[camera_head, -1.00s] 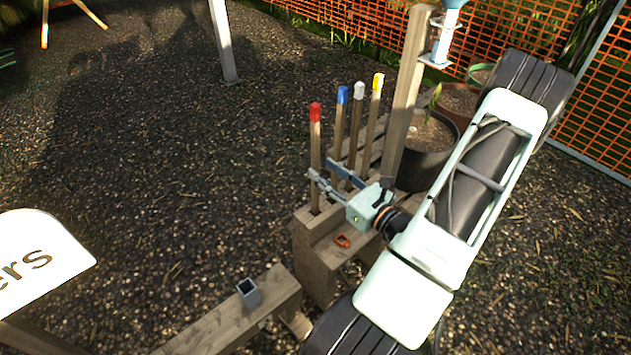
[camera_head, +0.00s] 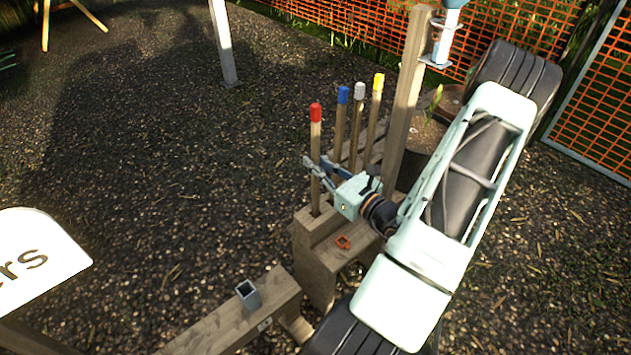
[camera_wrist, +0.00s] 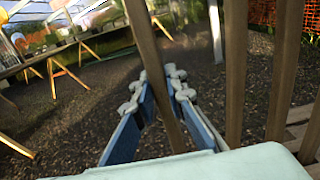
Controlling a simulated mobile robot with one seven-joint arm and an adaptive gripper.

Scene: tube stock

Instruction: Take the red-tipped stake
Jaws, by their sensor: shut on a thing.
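The red-tipped stake (camera_head: 316,140) stands upright in the wooden block (camera_head: 310,225), at the left end of a row of stakes. My gripper (camera_head: 316,167) reaches in from the right and is shut on the stake's shaft, partway between the red tip and the block. In the wrist view the shaft of the red-tipped stake (camera_wrist: 158,75) runs between the blue fingers of my gripper (camera_wrist: 160,90); its tip is out of that view. The stake's lower end is hidden in the block.
Blue-tipped (camera_head: 339,125), white-tipped (camera_head: 357,125) and yellow-tipped (camera_head: 375,115) stakes stand close on the right. A thick wooden post (camera_head: 407,100) rises behind my wrist. A small orange piece (camera_head: 343,243) lies on the block. A beam with a square metal socket (camera_head: 248,294) is in front.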

